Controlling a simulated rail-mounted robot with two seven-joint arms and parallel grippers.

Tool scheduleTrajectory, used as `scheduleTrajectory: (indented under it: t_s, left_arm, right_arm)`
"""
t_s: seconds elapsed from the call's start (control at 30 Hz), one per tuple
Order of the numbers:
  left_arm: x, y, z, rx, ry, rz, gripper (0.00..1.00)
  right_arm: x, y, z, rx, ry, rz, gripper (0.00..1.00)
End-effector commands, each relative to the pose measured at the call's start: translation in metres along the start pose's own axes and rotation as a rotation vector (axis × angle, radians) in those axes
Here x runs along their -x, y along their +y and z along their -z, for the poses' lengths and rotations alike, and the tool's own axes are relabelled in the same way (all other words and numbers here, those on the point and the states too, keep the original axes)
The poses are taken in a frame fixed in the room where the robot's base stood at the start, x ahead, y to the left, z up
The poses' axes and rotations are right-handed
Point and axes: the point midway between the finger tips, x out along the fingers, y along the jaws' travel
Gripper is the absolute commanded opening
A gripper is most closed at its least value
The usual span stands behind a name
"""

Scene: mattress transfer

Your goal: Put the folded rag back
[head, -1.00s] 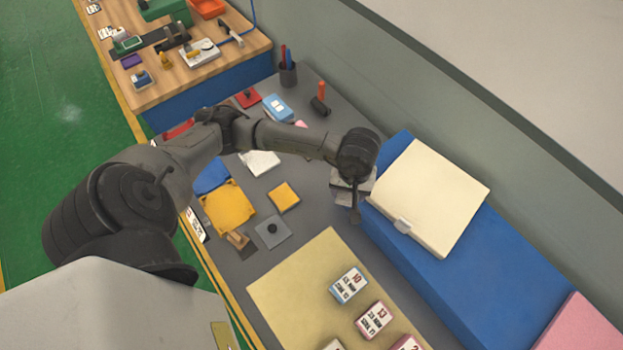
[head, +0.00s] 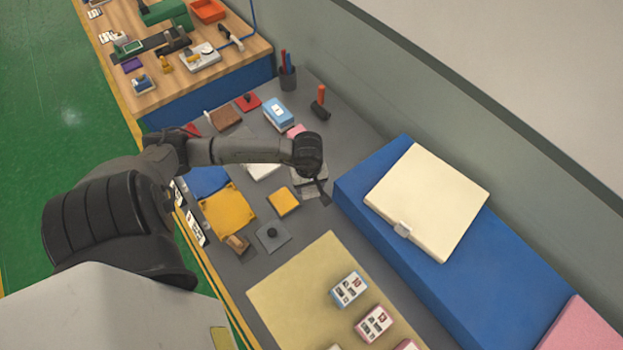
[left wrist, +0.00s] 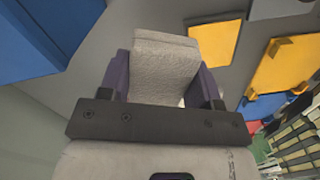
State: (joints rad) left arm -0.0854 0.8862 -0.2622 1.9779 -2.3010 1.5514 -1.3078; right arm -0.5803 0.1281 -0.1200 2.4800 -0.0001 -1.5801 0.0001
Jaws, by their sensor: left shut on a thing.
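The folded rag (left wrist: 163,62) is a pale grey, textured, folded cloth in the left wrist view. It sits between the two dark fingers of my left gripper (left wrist: 163,84), which is shut on it. In the head view my left gripper (head: 312,184) is over the grey table, left of the blue mattress block, and mostly hides the rag there. My right gripper is in neither view.
A cream mattress (head: 428,200) with a small light tag lies on the long blue block (head: 420,275). Yellow pieces (head: 228,208) and a grey knobbed plate (head: 272,235) lie left of the gripper. A tan mat (head: 285,285) holds labelled boxes. A pen cup (head: 288,78) stands behind.

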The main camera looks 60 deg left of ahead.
Motion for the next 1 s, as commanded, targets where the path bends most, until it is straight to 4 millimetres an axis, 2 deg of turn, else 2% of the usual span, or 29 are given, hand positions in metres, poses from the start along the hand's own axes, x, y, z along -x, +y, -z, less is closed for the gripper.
scheduleTrajectory:
  t_s: [0.1,0.33,0.53,0.83,1.0]
  left_arm:
    - [-0.013,0.009,0.022,0.005,-0.002,-0.001,0.35]
    - [-0.029,0.019,0.048,0.001,0.0,-0.001,0.35]
    - [-0.035,0.021,0.054,0.0,-0.002,-0.001,0.35]
    - [-0.069,0.021,0.054,-0.001,-0.002,-0.001,0.35]
    - [-0.072,0.021,0.055,-0.002,0.0,-0.002,0.35]
  right_arm:
    - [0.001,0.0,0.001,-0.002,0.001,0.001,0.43]
    - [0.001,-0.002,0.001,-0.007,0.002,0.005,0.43]
    - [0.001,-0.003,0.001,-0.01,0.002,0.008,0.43]
    - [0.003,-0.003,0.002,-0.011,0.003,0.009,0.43]
    - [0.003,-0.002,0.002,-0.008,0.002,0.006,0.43]
